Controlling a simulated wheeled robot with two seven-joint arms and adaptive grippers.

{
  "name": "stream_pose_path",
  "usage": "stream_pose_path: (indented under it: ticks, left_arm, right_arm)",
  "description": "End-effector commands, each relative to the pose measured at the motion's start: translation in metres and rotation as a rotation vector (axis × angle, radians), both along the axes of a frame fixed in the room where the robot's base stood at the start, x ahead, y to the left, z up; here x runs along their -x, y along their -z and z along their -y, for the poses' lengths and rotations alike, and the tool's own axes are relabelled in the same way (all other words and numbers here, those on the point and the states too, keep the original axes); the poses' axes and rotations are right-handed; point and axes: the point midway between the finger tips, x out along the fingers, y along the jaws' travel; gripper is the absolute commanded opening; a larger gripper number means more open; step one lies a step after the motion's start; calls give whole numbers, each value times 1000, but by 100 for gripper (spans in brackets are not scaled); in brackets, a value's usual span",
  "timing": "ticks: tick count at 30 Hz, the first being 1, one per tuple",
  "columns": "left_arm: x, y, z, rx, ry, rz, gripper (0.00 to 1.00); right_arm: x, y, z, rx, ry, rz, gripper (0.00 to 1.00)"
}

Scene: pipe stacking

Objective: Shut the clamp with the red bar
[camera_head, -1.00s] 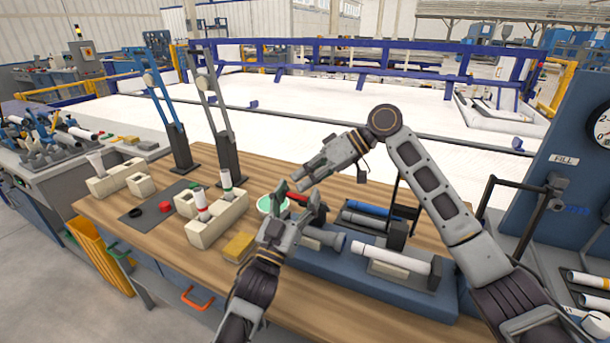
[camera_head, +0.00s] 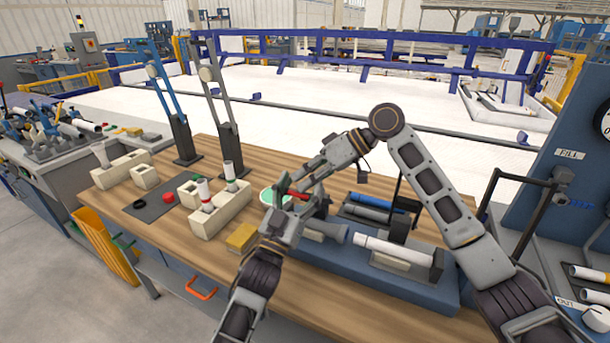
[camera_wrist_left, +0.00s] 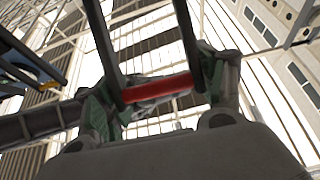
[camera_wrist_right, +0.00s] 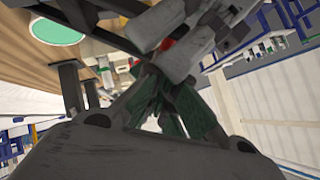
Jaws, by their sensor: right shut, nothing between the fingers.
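The clamp's red bar (camera_head: 299,196) shows in the head view between my grippers, partly hidden. In the left wrist view the red bar (camera_wrist_left: 158,90) spans two dark clamp arms (camera_wrist_left: 188,35). My left gripper (camera_head: 298,192) has its fingers spread. In the left wrist view its green-padded fingers (camera_wrist_left: 163,98) stand on either side of the bar; I cannot tell whether they touch it. My right gripper (camera_head: 304,185) is shut and empty, close beside the left one. Its fingers (camera_wrist_right: 172,110) are together in the right wrist view, with my left gripper close in front of them.
A blue fixture (camera_head: 340,262) holds a white pipe (camera_head: 392,248) and a grey one. The wooden bench (camera_head: 180,240) is free at front left.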

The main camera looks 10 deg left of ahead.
Motion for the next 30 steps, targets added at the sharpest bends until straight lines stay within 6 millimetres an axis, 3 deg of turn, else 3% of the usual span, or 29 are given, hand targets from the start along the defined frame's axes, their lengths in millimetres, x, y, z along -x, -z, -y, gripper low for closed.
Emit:
stream_pose_path:
  ticks: [2, 19, 30]
  left_arm:
    - [0, -4, -1, 2, -1, 8, 80]
    - [4, 0, -1, -1, 0, 5, 80]
    - [22, 12, -8, -1, -1, 2, 80]
  right_arm:
    - [1, 5, -1, 4, -1, -6, 0]
    - [-2, 0, 1, -2, 7, 1, 0]
    - [-2, -1, 1, -3, 6, 2, 0]
